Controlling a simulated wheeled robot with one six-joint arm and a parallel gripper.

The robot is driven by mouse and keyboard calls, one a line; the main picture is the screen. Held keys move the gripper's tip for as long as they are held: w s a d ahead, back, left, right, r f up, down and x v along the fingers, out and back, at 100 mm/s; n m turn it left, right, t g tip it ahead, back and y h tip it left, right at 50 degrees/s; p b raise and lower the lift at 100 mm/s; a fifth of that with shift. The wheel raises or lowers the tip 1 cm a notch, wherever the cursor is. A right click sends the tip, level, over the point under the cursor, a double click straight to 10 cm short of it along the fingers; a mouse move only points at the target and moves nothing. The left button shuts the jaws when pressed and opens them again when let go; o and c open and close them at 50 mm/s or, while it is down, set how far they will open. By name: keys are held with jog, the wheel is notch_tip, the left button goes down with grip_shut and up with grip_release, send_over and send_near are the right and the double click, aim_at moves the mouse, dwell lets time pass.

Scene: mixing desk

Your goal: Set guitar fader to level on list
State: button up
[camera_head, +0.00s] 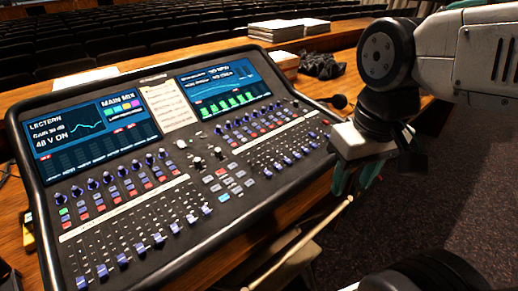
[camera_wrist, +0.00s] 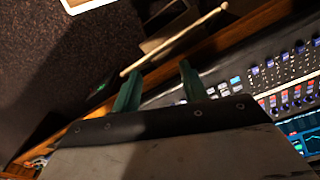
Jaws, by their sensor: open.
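The mixing desk (camera_head: 200,222) stands on the wooden table. It has a left bank of faders (camera_head: 135,240) and a right bank (camera_head: 285,160), with blue-grey caps at differing heights. I cannot read which is the guitar fader. A paper list (camera_head: 170,104) is fixed between the two screens; its writing is too small to read. My gripper (camera_head: 356,180) is open, with green fingers, off the desk's right front edge. In the wrist view, my gripper (camera_wrist: 160,76) points at the desk's edge, with nothing seen between its fingers.
A pale wooden stick (camera_head: 300,242) lies just past the fingertips; it also shows in the wrist view (camera_wrist: 175,42). Paper stacks (camera_head: 276,31), dark crumpled cloth (camera_head: 320,65) and a black microphone-like object (camera_head: 337,101) lie behind the desk. Carpet is at right.

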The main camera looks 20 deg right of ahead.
jog(key=w+a+f+m+g, duration=0.1)
jog(key=w+f+m, duration=0.2)
jog(key=w, duration=0.5)
jog(key=w+a+f+m+g, duration=0.1)
jog(key=w+f+m, duration=0.2)
jog(key=w, duration=0.5)
jog(key=m+t, duration=0.2)
jog(key=m, duration=0.5)
send_near(278, 166)
jog(key=shift+s+d, duration=0.2)
jog(key=shift+d, duration=0.05)
jog(key=shift+f+m, duration=0.25)
jog(key=shift+m, duration=0.05)
jog(key=f, duration=0.7)
jog(key=shift+w+a+f, duration=0.15)
jog(key=shift+w+f, duration=0.05)
jog(key=shift+w, duration=0.2)
grip_shut()
